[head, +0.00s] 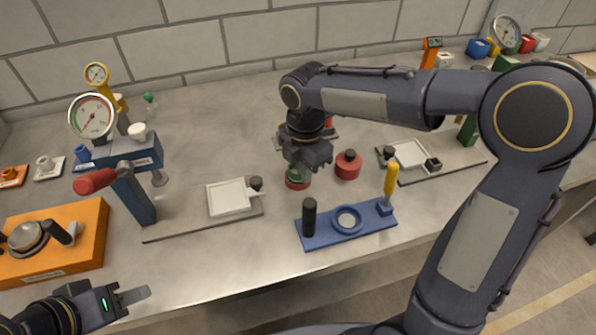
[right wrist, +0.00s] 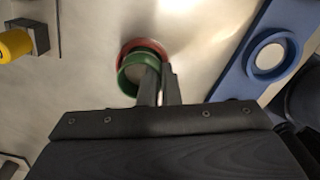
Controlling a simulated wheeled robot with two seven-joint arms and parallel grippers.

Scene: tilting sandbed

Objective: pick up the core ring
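A green ring, which I take for the core ring, shows in the right wrist view (right wrist: 131,82) and partly in the head view (head: 300,174). It is at a round red piece (right wrist: 127,47) on the bench; whether it touches that piece I cannot tell. My right gripper (right wrist: 161,72) points down at the ring. Its narrow fingers are close together on the ring's right wall, one inside and one outside, and appear shut on it. In the head view the gripper hides part of the ring. My left gripper (head: 132,295) is at the lower left, away from the ring; its finger gap is unclear.
A blue plate (head: 320,236) with a round ring, black post and yellow handle stands in front. A red knobbed piece (head: 348,166) is just right of the ring. A white tray (head: 229,197) lies to the left. A blue gauge stand (head: 136,196) is further left.

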